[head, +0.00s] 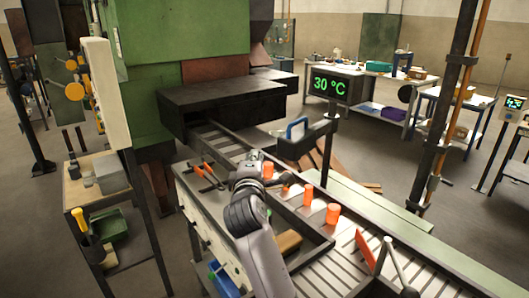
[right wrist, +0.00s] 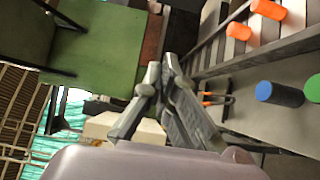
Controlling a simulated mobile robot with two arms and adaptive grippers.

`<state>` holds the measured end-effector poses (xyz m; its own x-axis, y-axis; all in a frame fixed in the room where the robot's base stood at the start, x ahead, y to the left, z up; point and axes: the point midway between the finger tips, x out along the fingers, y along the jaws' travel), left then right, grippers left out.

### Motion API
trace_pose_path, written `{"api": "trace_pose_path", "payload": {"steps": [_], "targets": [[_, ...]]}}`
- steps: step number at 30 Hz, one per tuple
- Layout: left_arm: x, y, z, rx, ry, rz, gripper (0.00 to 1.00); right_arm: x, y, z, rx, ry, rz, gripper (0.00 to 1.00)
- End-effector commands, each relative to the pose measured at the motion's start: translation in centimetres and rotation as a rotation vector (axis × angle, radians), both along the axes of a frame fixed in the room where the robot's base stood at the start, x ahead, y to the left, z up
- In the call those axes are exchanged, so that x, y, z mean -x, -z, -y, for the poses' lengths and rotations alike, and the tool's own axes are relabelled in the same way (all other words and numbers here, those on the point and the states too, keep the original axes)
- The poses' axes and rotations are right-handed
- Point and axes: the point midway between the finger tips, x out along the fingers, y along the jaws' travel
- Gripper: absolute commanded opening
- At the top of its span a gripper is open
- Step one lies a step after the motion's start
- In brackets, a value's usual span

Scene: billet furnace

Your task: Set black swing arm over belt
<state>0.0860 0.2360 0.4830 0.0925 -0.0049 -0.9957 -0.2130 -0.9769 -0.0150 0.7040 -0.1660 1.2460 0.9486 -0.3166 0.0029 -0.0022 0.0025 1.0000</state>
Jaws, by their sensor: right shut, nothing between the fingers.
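The black swing arm (head: 305,140), with a blue handle (head: 297,128) at its end, is beside the post under the temperature display, at the far edge of the belt (head: 350,250). Its exact overlap with the belt is hard to tell. The slatted belt carries hot orange billets (head: 308,195); orange billets also show in the right wrist view (right wrist: 268,10). My right gripper (head: 287,179) is over the near side of the belt, short of the swing arm and apart from it. In the right wrist view its fingers (right wrist: 162,75) are shut and empty. My left gripper is not visible.
A grey bench (head: 190,200) with orange-handled tongs (head: 205,172) runs along the near side of the belt. A black furnace hood (head: 225,100) covers the belt's far end. Blue (right wrist: 280,94) and green cylinders (right wrist: 313,90) show in the right wrist view. A dark post (head: 450,100) stands right.

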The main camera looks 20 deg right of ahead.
Motion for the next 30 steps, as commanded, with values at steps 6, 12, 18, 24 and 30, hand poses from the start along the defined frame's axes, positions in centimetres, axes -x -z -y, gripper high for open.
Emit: {"api": "trace_pose_path", "payload": {"steps": [6,12,18,24,30], "targets": [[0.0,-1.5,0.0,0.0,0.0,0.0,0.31,-3.7,-0.3,1.4,0.001,0.002,-0.003,0.0],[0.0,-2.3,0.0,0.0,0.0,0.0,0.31,-6.6,-0.2,2.2,0.001,0.0,-0.001,0.0],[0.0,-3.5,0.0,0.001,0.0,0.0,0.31,-7.8,-0.2,3.3,-0.001,0.0,-0.003,0.0],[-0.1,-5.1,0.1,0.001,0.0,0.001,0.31,-5.8,-0.2,4.4,-0.001,-0.001,-0.002,0.0],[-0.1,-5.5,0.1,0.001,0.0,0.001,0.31,-5.0,0.0,5.0,0.0,-0.001,-0.001,0.0]]}}
